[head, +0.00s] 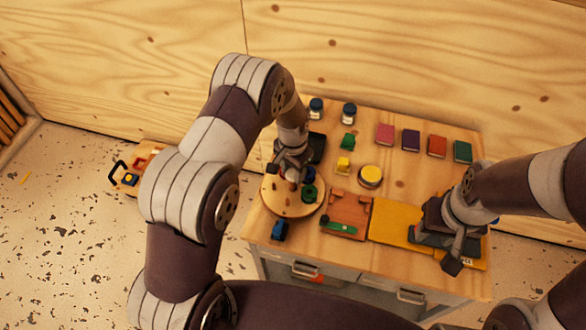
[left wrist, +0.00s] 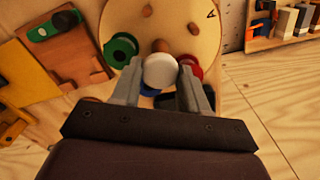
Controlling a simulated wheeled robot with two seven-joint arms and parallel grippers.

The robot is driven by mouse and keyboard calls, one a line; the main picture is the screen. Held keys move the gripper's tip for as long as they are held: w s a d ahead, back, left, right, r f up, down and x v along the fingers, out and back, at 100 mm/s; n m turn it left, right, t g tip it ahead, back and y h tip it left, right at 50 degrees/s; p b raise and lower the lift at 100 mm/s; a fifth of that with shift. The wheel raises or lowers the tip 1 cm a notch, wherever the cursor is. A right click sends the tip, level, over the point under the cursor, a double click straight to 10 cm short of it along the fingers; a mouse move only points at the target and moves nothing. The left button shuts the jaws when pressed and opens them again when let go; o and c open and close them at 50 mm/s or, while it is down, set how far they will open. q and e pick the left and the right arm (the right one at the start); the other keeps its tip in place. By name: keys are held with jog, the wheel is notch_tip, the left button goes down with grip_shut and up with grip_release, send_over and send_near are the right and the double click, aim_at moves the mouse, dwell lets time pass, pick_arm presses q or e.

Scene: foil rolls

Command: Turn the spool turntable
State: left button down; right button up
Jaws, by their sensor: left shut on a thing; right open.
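The spool turntable (head: 285,207) is a round wooden disc at the left end of the workbench. In the left wrist view, the disc (left wrist: 194,32) carries wooden pegs, a green spool (left wrist: 121,48), a red spool (left wrist: 190,66), a mostly hidden blue one and a letter A near its rim. My left gripper (head: 291,173) is over the turntable. In the wrist view, its fingers are shut on a white round-topped piece (left wrist: 160,71); whether this is a spool or a knob I cannot tell. My right gripper (head: 453,255) is open at the bench's right front, over the yellow mat's edge.
A wooden tray (head: 358,205) with a green piece lies right of the turntable, beside a yellow mat (head: 390,222). Jars (head: 349,113) and several coloured blocks stand at the back.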

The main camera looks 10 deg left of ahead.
pick_arm(q)
jog(key=shift+w+r, duration=0.1)
jog(key=shift+w, duration=0.05)
jog(key=c, duration=0.6)
grip_release()
notch_tip(320, 180, up, 13)
jog(key=shift+f+b, duration=0.15)
jog(key=shift+b, duration=0.3)
jog(key=s+a+r+n, duration=0.1)
jog(key=s+n, duration=0.1)
jog(key=s, duration=0.4)
jog(key=s+a+r+n+t, duration=0.1)
jog(key=s+a, duration=0.1)
jog(key=s, duration=0.4)
jog(key=s+a+r+n, duration=0.1)
jog(key=s+n, duration=0.1)
jog(key=s, duration=0.5)
jog(key=shift+s+a+r+n, duration=0.1)
jog(key=shift+a+r+n, duration=0.2)
jog(key=shift+r, duration=0.1)
